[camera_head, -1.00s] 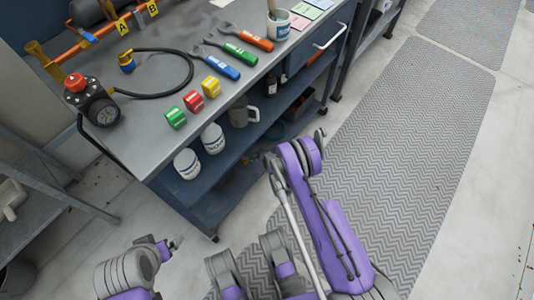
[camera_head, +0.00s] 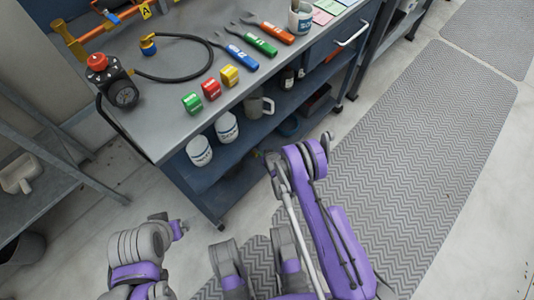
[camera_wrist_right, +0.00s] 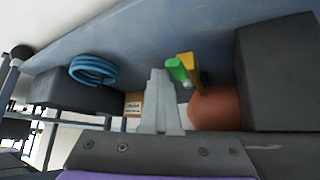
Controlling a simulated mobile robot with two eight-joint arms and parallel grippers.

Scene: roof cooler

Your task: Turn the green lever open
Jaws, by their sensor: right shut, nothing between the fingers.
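No green lever can be told for certain. In the right wrist view a small green piece (camera_wrist_right: 177,69) stands beside a yellow piece (camera_wrist_right: 189,66); I cannot tell whether it is the lever. In the head view a green block (camera_head: 192,103) and a green-handled tool (camera_head: 260,46) lie on the workbench (camera_head: 165,134). My right gripper (camera_wrist_right: 161,98) is shut and empty in the right wrist view, with the green piece beyond and to the right of its fingertips. My left gripper (camera_head: 180,228) is below the bench front, seen too small to tell its jaws.
The bench holds a gauge with a red knob (camera_head: 97,62), a black hose (camera_head: 196,72), red (camera_head: 211,89) and yellow (camera_head: 229,75) blocks, and an orange pipe frame (camera_head: 75,42). A grey shelf (camera_head: 75,175) stands at left. The floor mat (camera_head: 425,150) at right is clear.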

